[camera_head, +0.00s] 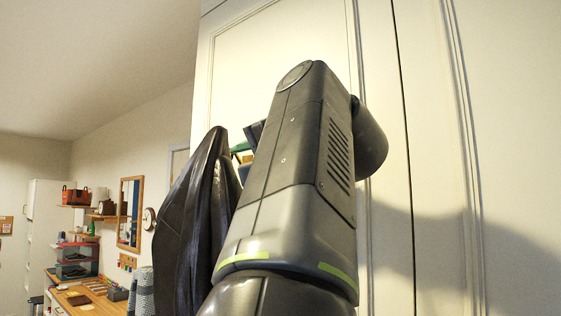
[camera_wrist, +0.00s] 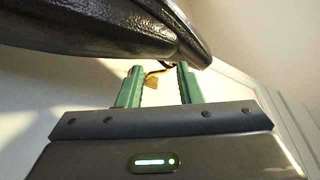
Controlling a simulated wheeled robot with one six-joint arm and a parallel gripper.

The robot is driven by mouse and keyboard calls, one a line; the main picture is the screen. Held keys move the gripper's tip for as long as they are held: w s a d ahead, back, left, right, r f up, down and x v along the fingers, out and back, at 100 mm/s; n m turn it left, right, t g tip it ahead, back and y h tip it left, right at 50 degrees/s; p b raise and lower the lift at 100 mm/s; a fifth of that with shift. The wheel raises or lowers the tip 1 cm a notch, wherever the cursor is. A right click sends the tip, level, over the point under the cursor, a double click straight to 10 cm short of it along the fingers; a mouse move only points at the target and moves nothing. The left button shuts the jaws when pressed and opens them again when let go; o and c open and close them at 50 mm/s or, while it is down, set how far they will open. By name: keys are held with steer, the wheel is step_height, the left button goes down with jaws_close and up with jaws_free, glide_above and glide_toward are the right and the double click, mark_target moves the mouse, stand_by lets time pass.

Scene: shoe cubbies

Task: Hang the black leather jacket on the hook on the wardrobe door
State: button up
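The black leather jacket (camera_head: 190,230) hangs long and narrow, left of my arm and in front of the pale wardrobe door (camera_head: 280,62). In the wrist view its glossy black part (camera_wrist: 100,28) crosses the top, just beyond my fingertips. My gripper (camera_wrist: 160,70) has two green fingers standing apart, with a clear gap between them. A small brass-coloured piece and a thin dark curved piece (camera_wrist: 152,80) show in the gap; I cannot tell whether they are the hook or part of a hanger. In the head view my arm hides most of the gripper.
The wardrobe's panelled front fills the right side, with a dark seam between doors. At far left are a wooden workbench (camera_head: 85,299), a mirror (camera_head: 130,213), a wall clock (camera_head: 149,219) and wall shelves. A grey patterned item (camera_head: 143,292) stands near the jacket's left side.

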steer(key=shift+b+v, duration=0.8)
steer(key=shift+v, duration=2.2)
steer(key=shift+w+a, duration=0.1)
steer(key=shift+p+x, duration=1.1)
steer(key=shift+x, duration=2.25)
